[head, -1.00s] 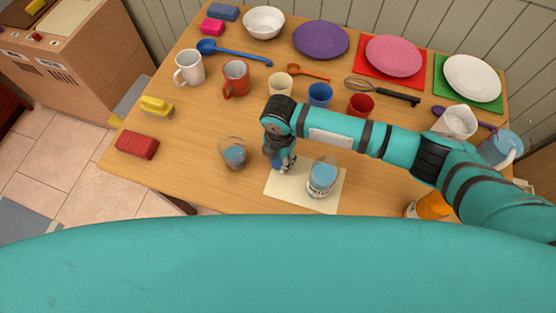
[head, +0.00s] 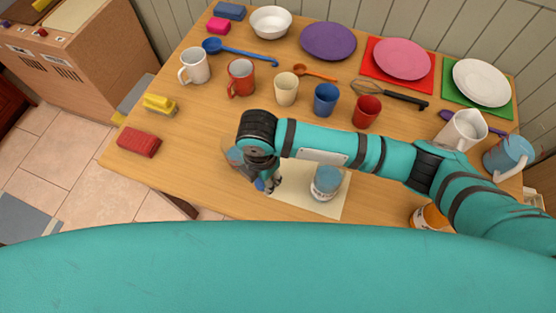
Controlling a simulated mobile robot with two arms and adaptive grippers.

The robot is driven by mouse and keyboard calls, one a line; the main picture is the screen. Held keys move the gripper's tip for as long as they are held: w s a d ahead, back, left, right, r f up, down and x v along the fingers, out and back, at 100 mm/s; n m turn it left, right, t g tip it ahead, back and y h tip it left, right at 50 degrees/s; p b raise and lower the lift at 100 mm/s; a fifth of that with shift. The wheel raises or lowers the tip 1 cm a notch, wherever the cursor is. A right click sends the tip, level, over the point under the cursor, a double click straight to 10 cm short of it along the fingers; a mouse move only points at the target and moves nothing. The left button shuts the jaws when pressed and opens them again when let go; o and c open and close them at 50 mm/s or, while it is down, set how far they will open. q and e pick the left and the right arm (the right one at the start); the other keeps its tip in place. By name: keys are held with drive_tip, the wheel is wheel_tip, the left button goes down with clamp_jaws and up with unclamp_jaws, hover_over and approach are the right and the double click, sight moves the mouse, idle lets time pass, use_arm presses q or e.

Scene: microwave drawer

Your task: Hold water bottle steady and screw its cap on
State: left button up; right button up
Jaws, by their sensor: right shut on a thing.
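My right gripper (head: 267,188) points down at the left edge of the cream mat, shut on a small blue thing (head: 259,185) that looks like a cap. A clear container with blue contents and a pale label (head: 326,184) stands upright on the mat (head: 328,209), to the right of the gripper and apart from it. A second clear container (head: 229,152) with blue in it stands on the bare wood, mostly hidden behind my right wrist. I cannot tell for sure which of the two is the water bottle. My left gripper is not in view.
Mugs and cups, including a red mug (head: 241,78) and a blue cup (head: 326,99), stand behind the arm. A blue pitcher (head: 508,155) and an orange-labelled jar (head: 428,216) are at the right. The table's left front, near the red block (head: 139,142), has free room.

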drive_tip(key=s+a, duration=0.1)
drive_tip(key=s, duration=0.1)
drive_tip(key=s+a, duration=0.1)
drive_tip(key=s, duration=0.1)
drive_tip(key=s+a+b, duration=0.1)
drive_tip(key=s+a, duration=0.1)
drive_tip(key=shift+s+r, duration=0.1)
drive_tip(key=shift+r, duration=0.25)
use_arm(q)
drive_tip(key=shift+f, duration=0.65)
